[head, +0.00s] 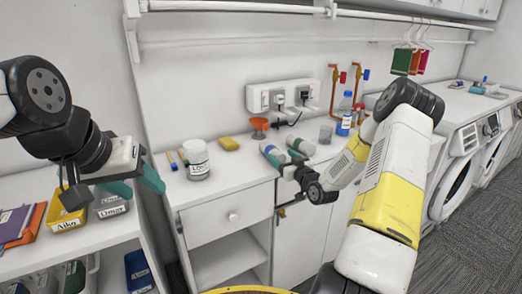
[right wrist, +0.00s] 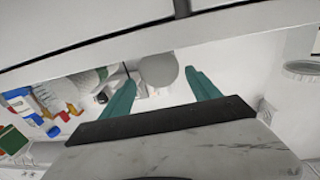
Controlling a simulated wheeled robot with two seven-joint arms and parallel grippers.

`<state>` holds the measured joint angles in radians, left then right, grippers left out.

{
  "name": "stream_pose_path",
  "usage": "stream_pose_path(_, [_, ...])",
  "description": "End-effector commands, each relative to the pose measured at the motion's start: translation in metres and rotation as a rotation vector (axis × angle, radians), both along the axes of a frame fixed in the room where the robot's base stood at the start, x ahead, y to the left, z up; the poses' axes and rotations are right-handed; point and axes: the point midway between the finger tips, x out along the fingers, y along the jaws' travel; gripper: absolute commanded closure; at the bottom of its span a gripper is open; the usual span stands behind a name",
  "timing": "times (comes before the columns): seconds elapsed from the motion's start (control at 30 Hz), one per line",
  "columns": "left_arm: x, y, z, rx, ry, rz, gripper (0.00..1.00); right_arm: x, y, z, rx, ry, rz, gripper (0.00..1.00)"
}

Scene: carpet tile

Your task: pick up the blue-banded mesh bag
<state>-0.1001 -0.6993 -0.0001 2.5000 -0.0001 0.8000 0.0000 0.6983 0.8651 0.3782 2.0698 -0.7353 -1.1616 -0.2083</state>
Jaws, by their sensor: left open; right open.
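I cannot make out the blue-banded mesh bag for certain. Two pale rolled shapes with bluish-green parts, one on the left (head: 272,153) and one on the right (head: 301,146), lie on the white counter at my right gripper; some of that green may be my own fingers. My right gripper (head: 286,164) is low at the counter's front, partly hidden behind its wrist. In the right wrist view its teal fingers (right wrist: 160,92) are spread, with a grey round thing (right wrist: 158,70) beyond and between them. My left gripper (head: 136,186) is open and empty near the left shelf.
The counter (head: 222,180) holds a white jar (head: 196,160), yellow sponge (head: 229,143), orange funnel (head: 259,127), grey cup (head: 325,134) and bottles (head: 344,124). Labelled yellow (head: 66,213) and grey (head: 110,204) bins stand left. Washing machines (head: 458,178) stand right.

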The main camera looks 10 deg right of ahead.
Motion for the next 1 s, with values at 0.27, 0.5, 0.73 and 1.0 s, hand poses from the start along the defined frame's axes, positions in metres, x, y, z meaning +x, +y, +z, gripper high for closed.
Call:
stream_pose_path(0.27, [0.000,0.000,0.000,0.000,-0.001,0.000,0.48,0.031,0.011,-0.001,0.001,-0.001,0.001,0.29])
stream_pose_path(0.5, [0.000,0.000,0.000,0.000,-0.001,0.000,0.48,0.063,0.021,-0.002,0.000,0.000,0.001,0.29])
stream_pose_path(0.73, [0.000,0.000,0.000,0.000,-0.001,0.000,0.48,0.069,0.022,-0.001,0.000,0.001,0.001,0.29])
stream_pose_path(1.0, [0.000,0.000,0.000,0.000,-0.001,0.000,0.48,0.069,0.022,-0.001,0.000,0.001,0.001,0.66])
